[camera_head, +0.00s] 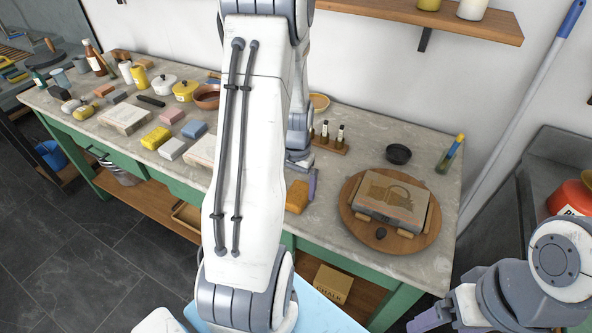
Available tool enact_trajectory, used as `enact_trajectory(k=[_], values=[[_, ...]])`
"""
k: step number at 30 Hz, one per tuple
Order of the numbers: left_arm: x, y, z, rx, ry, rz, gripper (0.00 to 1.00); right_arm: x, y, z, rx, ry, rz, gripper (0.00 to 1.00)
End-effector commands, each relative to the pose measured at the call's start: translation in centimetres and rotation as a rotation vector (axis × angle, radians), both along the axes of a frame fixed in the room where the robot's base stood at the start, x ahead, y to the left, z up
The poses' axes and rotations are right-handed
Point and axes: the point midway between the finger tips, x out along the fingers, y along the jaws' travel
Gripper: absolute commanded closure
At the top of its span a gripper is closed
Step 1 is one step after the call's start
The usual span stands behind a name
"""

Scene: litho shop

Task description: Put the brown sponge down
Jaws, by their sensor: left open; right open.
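The brown sponge (297,197), an orange-brown block, is at the front part of the stone worktop (335,235), partly hidden behind my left arm. My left gripper (311,184) is low over the worktop, right at the sponge. One purple-grey finger shows at the sponge's right side; the other is hidden by my arm. The gripper is open, and I cannot tell whether a finger touches the sponge. My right gripper (430,318) is open at the bottom right, away from the worktop, with no object seen in it.
To the right is a round wooden board (359,228) bearing a stone slab (393,202). Behind are a bottle rack (330,145) and a dark bowl (398,154). Yellow (155,138), pink (172,116) and blue (194,130) blocks lie left. Bare worktop lies between sponge and board.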

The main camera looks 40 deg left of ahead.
Motion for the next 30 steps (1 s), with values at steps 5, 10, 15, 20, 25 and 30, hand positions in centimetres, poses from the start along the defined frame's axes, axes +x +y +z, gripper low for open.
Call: enact_trajectory(k=[5,10,15,20,25,30], values=[[0.1,0.1,4.1,0.004,-0.007,0.000,0.00,0.0,0.0,-0.2,0.000,0.000,0.000,0.15],[0.1,0.1,6.8,0.002,-0.004,0.000,0.00,0.0,0.0,-0.3,0.000,0.000,0.000,0.15],[0.0,0.0,7.9,0.000,-0.001,0.000,0.00,0.0,0.0,-0.3,0.000,0.000,0.000,0.15],[0.0,0.0,8.1,0.000,0.001,0.000,0.00,0.0,0.0,-0.3,0.000,0.000,0.000,0.15],[0.0,0.0,8.0,0.000,0.001,0.000,0.00,0.0,0.0,-0.3,0.000,0.000,0.000,0.15],[0.0,0.0,7.1,-0.002,0.003,0.000,0.00,0.0,0.0,-0.3,0.000,0.000,0.000,0.15]])
